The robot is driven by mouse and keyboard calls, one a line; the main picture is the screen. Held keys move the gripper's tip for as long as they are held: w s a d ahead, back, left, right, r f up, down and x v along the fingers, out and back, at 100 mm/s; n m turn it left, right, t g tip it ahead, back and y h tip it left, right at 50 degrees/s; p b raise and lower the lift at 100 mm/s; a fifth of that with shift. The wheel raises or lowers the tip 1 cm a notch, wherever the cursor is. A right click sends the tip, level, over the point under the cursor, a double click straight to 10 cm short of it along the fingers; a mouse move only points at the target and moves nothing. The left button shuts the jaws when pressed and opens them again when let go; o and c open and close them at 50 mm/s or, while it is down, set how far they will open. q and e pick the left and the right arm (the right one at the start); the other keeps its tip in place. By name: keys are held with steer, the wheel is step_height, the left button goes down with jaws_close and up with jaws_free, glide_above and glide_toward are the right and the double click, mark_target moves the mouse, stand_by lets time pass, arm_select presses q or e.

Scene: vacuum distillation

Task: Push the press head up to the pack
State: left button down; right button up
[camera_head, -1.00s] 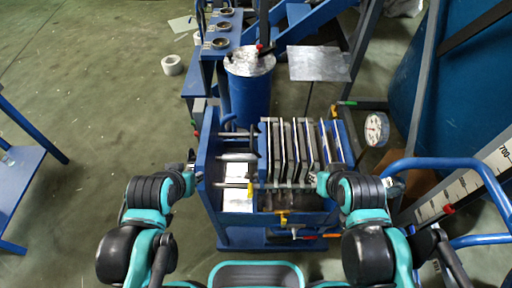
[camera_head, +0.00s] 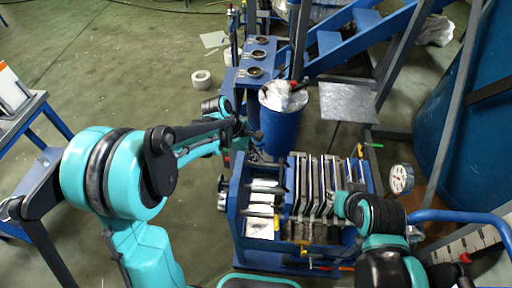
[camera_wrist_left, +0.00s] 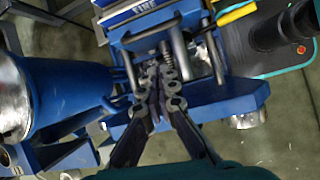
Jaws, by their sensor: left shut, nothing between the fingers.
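The press (camera_head: 238,205) is a blue frame with metal rods. Its press head (camera_head: 291,172), a blue upright plate, stands at the left end of the pack (camera_head: 318,185) of grey plates; I cannot tell if they touch. In the left wrist view a labelled blue plate, likely the head (camera_wrist_left: 148,14), shows at the top, beyond the rods. My left gripper (camera_head: 256,134) is behind the press's far left corner; in the wrist view its fingers (camera_wrist_left: 155,75) are shut and empty over the press frame. My right gripper (camera_head: 338,205) is by the pack's right part, its fingers unclear.
A blue drum (camera_head: 281,125) stands behind the press, close to my left gripper; it also fills the left of the wrist view (camera_wrist_left: 45,95). A dial gauge (camera_head: 400,178) is at the right. A blue rack with rings (camera_head: 257,55) stands behind. Open floor lies left.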

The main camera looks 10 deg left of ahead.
arm_select(q)
steer(key=d+f+b, duration=0.2)
steer(key=f, duration=0.3)
steer(key=w+d+f+n+b, duration=0.1)
steer(key=d+f+b, duration=0.2)
steer(key=f, duration=0.2)
steer(key=shift+d+n+g+h, duration=0.3)
steer(key=shift+w, duration=0.1)
steer(key=shift+d+b, duration=0.6)
steer(key=shift+d, duration=6.55)
step_height(320, 180, up, 9)
steer(key=a+p, duration=0.1)
steer(key=p, duration=0.4)
steer(key=shift+a+p, duration=0.2)
steer(key=shift+p, duration=0.2)
steer(key=shift+f, duration=0.1)
